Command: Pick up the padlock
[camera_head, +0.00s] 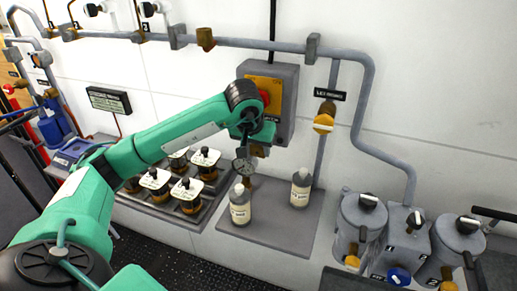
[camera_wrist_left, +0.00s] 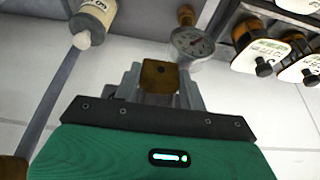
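The padlock, a small brass-coloured block, shows in the left wrist view (camera_wrist_left: 158,76) between the two grey fingers of my left gripper (camera_wrist_left: 160,88). The fingers lie close against its sides, so the gripper looks shut on it. In the head view the padlock (camera_head: 258,150) is a small brown patch at the tip of my left gripper (camera_head: 250,143), just below the grey switch box (camera_head: 285,105). Its shackle is not clear in either view, and I cannot tell whether it hangs free. My right gripper is not in view.
A dial gauge (camera_head: 242,166) stands close below the gripper. Two bottles (camera_head: 238,205) (camera_head: 300,187) stand on a grey plate (camera_head: 268,228). White-topped units (camera_head: 186,189) fill a tray at left; grey canisters (camera_head: 360,222) stand at right. A pipe (camera_head: 270,43) runs along the wall.

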